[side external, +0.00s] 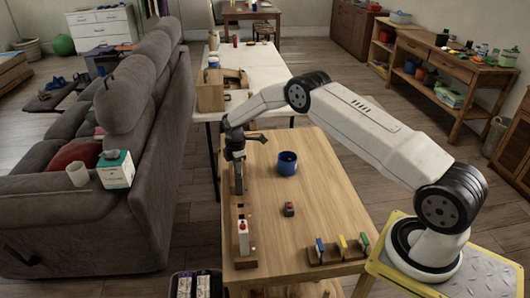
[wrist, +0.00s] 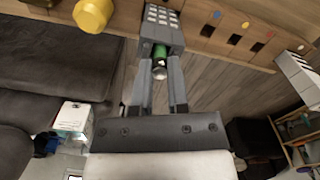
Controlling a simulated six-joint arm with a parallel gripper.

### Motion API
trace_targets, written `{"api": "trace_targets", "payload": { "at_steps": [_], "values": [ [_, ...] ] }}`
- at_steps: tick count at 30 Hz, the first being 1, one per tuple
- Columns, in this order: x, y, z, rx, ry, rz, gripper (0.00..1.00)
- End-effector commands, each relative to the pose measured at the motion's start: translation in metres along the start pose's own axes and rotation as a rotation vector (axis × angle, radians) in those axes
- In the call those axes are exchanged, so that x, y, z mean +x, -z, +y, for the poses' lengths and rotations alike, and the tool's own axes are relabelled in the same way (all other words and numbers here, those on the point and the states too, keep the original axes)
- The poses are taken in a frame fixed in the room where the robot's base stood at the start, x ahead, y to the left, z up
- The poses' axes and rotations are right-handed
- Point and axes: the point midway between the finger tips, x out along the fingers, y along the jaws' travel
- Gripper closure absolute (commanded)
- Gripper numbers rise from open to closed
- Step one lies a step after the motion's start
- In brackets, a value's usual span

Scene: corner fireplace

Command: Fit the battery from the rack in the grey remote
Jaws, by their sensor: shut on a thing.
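My gripper (wrist: 160,62) is shut on a green battery (wrist: 160,51), whose metal end faces the wrist camera. Just beyond the fingertips stands the grey remote (wrist: 163,24), with rows of pale buttons. The battery's far end overlaps the remote's near end in the wrist view; I cannot tell how far in it is. In the side view my gripper (side external: 236,152) points down over the left edge of the wooden table, and the grey remote (side external: 239,178) shows only as a dark shape below it. I cannot pick out the battery there.
A wooden strip (wrist: 225,42) with slots and coloured dots runs beside the remote to a white remote (wrist: 300,75), also visible in the side view (side external: 243,237). A blue cup (side external: 287,166), a small dark-and-red object (side external: 289,209) and a wooden holder (side external: 338,254) with coloured pieces stand on the table.

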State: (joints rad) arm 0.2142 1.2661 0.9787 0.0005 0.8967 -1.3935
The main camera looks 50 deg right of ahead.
Motion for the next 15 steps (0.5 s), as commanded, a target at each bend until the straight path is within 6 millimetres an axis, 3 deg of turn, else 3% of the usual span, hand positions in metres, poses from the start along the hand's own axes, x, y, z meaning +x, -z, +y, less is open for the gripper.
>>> {"api": "trace_targets", "payload": {
  "at_steps": [15],
  "values": [
    [0.0059,0.0,-0.0001,0.0,0.0,0.0,1.0]
  ]
}}
